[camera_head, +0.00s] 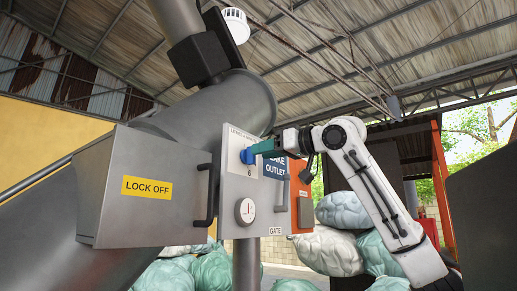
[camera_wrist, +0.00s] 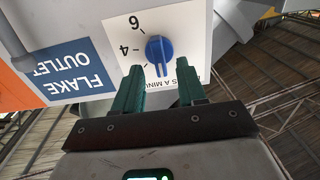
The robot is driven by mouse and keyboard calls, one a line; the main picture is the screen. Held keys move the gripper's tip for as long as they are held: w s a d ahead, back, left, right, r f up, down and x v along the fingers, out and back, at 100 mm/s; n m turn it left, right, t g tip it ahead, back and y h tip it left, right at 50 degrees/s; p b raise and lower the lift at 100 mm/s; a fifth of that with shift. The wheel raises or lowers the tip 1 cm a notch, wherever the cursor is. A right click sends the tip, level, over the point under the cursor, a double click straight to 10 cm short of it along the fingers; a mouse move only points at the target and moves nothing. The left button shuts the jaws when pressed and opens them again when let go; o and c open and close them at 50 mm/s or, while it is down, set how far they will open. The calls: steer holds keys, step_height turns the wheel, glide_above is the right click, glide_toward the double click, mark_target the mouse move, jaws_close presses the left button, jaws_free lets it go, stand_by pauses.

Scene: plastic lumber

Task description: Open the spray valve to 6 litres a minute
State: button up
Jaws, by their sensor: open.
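The spray valve is a blue knob (camera_wrist: 158,50) on a white dial plate (camera_wrist: 196,22) marked litres a minute, with 4 and 6 readable in the wrist view. The knob's narrow ridge runs roughly up and down in that view; I cannot tell exactly which mark it indicates. In the head view the knob (camera_head: 247,157) is on the grey panel, with the 6 below it. My gripper (camera_wrist: 160,66) is open, its green fingertips either side of the knob's lower part, with gaps visible. In the head view my gripper (camera_head: 260,149) reaches the knob from the right.
A blue FLAKE OUTLET sign (camera_head: 275,169) and bar handle (camera_head: 285,192) are to the right. A LOCK OFF box (camera_head: 160,205) with a black handle (camera_head: 207,195) projects left. Stuffed sacks (camera_head: 343,210) lie behind.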

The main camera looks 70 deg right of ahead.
mark_target(250, 156)
steer(key=shift+x, duration=1.25)
steer(key=shift+c, duration=0.2)
jaws_close()
